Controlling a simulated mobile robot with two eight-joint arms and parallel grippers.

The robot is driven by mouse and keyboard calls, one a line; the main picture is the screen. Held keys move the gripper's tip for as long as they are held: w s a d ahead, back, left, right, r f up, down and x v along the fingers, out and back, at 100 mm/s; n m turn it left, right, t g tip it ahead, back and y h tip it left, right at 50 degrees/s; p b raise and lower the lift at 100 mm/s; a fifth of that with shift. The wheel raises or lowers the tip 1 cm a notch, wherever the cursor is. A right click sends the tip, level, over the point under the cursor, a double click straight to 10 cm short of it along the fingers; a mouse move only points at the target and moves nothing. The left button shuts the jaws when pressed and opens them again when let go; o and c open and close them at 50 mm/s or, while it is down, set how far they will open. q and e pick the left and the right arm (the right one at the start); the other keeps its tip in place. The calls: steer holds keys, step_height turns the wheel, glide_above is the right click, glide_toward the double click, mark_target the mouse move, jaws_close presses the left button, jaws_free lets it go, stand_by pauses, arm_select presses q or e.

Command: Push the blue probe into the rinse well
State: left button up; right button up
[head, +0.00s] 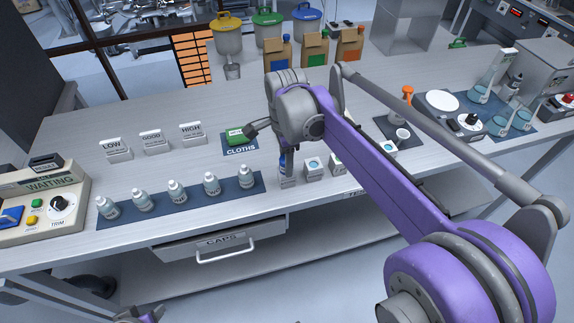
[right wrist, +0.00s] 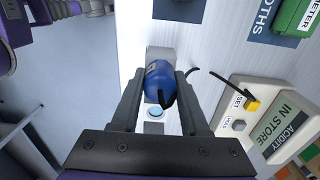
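The blue probe (right wrist: 162,82) sits between the two fingers of my right gripper (right wrist: 163,76), which look closed on its sides; a dark cable comes off it. In the head view a strip of the probe (head: 287,160) shows below my right gripper, upright over or in a pale block (head: 287,180); I cannot tell whether it is inserted. Small white blocks with light blue round tops stand to the right, one (head: 313,167) clear in the head view. One such block (right wrist: 154,112) shows beneath the probe in the wrist view. I cannot tell which is the rinse well. Part of my left gripper (head: 145,315) shows at the bottom edge.
Several small bottles stand on a blue mat (head: 228,197) to the left. A green cloth pack (head: 236,136) lies on the cloths mat. An acidity meter (right wrist: 275,120) with a yellow button stands close to my right gripper. The CAPS drawer (head: 220,240) is below.

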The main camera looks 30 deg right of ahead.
jaws_close()
arm_select(q)
steer(key=shift+r, duration=0.15)
arm_select(e)
steer(key=shift+r, duration=0.15)
steer(key=shift+r+p, duration=2.35)
steer(key=shift+r, duration=1.55)
arm_select(q)
step_height(320, 180, up, 6)
steer(key=w, duration=0.2)
steer(key=shift+t, duration=0.3)
